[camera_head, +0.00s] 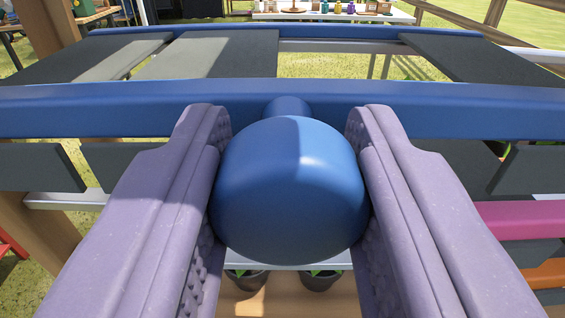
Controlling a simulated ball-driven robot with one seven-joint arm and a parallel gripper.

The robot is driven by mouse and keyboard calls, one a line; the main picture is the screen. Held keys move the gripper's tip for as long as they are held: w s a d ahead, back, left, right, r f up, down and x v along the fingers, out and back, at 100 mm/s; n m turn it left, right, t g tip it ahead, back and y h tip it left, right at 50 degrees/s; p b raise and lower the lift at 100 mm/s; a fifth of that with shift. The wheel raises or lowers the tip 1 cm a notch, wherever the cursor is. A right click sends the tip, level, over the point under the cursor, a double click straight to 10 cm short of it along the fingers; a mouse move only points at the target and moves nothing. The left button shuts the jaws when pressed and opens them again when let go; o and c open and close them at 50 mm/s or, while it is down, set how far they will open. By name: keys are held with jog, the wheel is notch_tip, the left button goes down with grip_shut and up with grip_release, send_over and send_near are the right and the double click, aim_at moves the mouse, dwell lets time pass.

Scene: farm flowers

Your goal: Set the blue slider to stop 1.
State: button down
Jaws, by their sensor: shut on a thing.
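The blue slider's round knob (290,190) is in the middle of the view, on a short blue stem in front of a long blue bar (480,112). My gripper (290,175) has its two pale purple padded fingers on either side of the knob, touching it left and right, and is shut on it. The stop marks and their numbers do not show, so I cannot tell which stop the slider is at.
Dark grey panels (215,55) lie behind the blue bar, with gaps between them. A pink bar (520,220) and an orange bar (545,273) are at the lower right. Potted plants (320,280) stand below the knob. A white table (330,17) with small items is far back.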

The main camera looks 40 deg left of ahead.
jog(key=shift+s+a+f, duration=0.1)
jog(key=shift+a+f, duration=0.05)
jog(key=c, duration=1.1)
grip_release()
jog(key=o, duration=0.4)
jog(key=shift+s+a, duration=0.15)
jog(key=shift+d, duration=0.2)
jog(key=p+v, duration=0.2)
jog(key=v, duration=0.5)
jog(key=shift+s+d, duration=0.15)
jog(key=shift+s, duration=0.1)
